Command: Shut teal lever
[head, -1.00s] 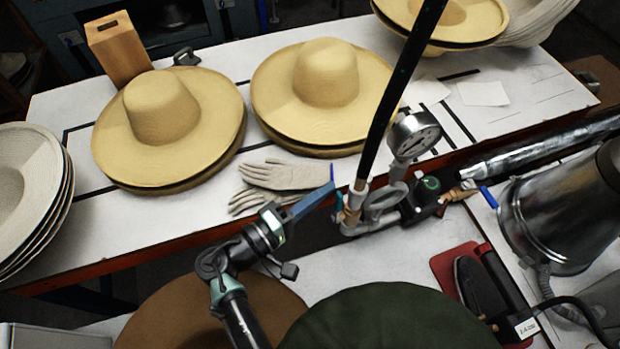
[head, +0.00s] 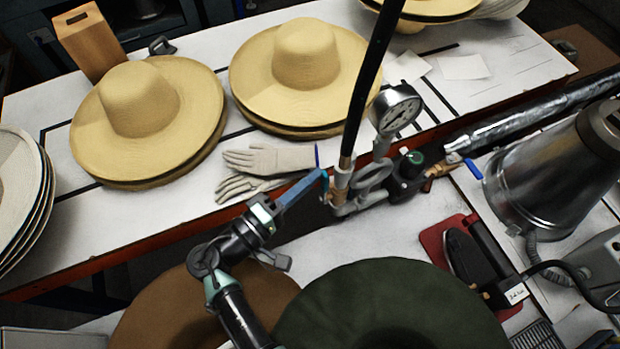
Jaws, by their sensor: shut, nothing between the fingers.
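The teal lever (head: 325,181) is a small piece on the left side of the pipe fitting, just below the black hose. Its far part is partly hidden, so I cannot tell its exact angle. My gripper (head: 312,181) has its blue fingers shut and empty. It reaches in from the lower left, with its tips at the lever in the picture. I cannot tell whether they touch it. The fitting (head: 345,200) carries a round pressure gauge (head: 396,110) above and to the right.
A blue-handled valve (head: 472,168) sits further right on the pipe. A green-and-black regulator (head: 408,172) is between. Gloves (head: 270,160) and straw hats (head: 140,110) lie on the white table behind. A dark green hat (head: 390,305) and an iron (head: 470,262) are in front.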

